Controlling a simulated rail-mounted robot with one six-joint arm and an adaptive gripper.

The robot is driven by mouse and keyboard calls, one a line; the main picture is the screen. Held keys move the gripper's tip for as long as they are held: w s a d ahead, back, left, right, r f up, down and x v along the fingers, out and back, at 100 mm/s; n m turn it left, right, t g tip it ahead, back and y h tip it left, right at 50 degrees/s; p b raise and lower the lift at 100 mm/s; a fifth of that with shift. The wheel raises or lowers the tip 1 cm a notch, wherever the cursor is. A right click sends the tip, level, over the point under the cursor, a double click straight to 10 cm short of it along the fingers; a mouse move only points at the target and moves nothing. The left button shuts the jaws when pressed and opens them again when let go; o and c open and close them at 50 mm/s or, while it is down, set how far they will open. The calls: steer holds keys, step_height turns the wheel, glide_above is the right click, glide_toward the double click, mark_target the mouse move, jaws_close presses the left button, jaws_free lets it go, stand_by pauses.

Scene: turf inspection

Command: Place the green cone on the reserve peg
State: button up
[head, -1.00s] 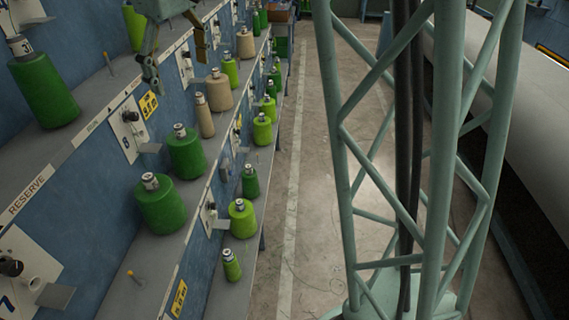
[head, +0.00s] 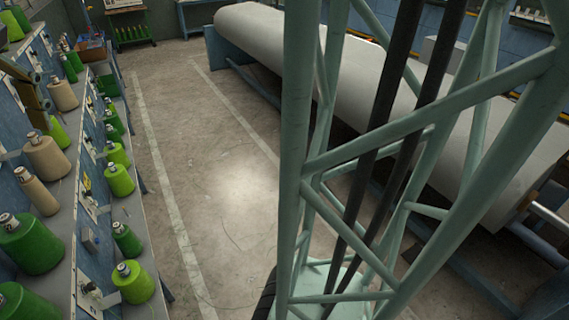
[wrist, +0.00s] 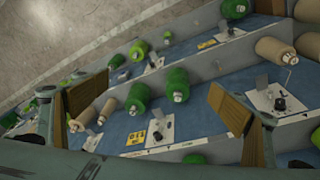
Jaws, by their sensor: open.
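Several green cones stand on the stepped blue rack. In the head view a dark green cone (head: 30,244) is at the left and a lighter green cone (head: 132,282) is on the lower shelf. In the wrist view a green cone (wrist: 173,84) lies beyond the space between my fingers, with another green cone (wrist: 137,97) beside it. I cannot tell which one is the task's cone. My gripper (wrist: 160,105) is open and empty, its brown-padded fingers wide apart. Part of it shows at the left edge of the head view (head: 30,96). I cannot make out the reserve peg.
Tan cones (head: 46,158) stand among the green ones. White plates (wrist: 160,130) with small fittings are mounted along the rack. A long pale roll (head: 330,70) lies across the aisle. The concrete floor (head: 215,170) between them is clear.

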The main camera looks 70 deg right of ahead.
steer(key=s+f+m, duration=0.1)
steer(key=s+f, duration=0.1)
steer(key=s, duration=1)
steer(key=s+f+m+t, duration=0.1)
steer(key=s+f+m, duration=0.1)
steer(key=s, duration=1)
steer(key=shift+s+d+f, duration=0.25)
steer(key=shift+s+f, duration=0.05)
steer(key=shift+w, duration=0.2)
step_height(320, 180, down, 25)
steer(key=b, duration=2.5)
steer(key=shift+f+b, duration=0.15)
steer(key=shift+b, duration=0.15)
steer(key=shift+c, duration=0.4)
